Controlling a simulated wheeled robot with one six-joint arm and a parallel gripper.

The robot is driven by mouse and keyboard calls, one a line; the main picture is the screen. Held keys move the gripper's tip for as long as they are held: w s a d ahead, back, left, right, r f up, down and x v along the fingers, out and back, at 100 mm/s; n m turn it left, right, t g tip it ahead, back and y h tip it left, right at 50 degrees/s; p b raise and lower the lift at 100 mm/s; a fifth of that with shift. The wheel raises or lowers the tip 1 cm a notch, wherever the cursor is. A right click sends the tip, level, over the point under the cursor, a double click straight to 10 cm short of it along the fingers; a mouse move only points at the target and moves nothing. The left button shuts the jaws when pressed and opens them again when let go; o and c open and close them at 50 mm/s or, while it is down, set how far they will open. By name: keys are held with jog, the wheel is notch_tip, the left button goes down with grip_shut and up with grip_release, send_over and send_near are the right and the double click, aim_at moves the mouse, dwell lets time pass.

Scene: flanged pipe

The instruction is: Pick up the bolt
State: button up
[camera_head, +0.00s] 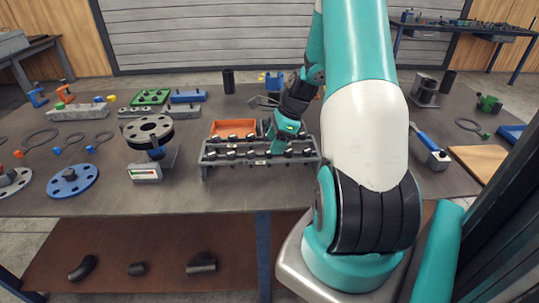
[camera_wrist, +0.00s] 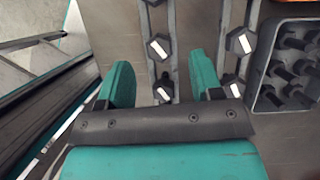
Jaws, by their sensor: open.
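Several dark hex-headed bolts stand upright in two rows in a grey metal rack (camera_head: 205,171) at the middle of the table. My gripper (camera_head: 279,146) is over the rack, in front of the orange tray. In the wrist view my gripper (camera_wrist: 160,78) is open, its two teal fingers apart. One bolt (camera_wrist: 163,90) shows between the fingers, and another bolt (camera_wrist: 159,47) stands just beyond it in the same row. The other row, with a bolt (camera_wrist: 240,40), lies to the right of the right finger. The gripper holds nothing. The bolt shanks are mostly hidden by heads and rack.
A grey bin (camera_wrist: 253,88) of loose dark bolts is at the wrist view's right. An orange tray (camera_head: 233,128) sits behind the rack. A flange on a stand (camera_head: 150,128) is to the left, a blue-handled tool (camera_head: 425,142) to the right. Bare table lies in front of the rack.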

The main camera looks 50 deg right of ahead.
aim_at(270, 159)
jog(key=shift+x, duration=1.55)
jog(key=c, duration=1.1)
jog(key=shift+r, duration=0.1)
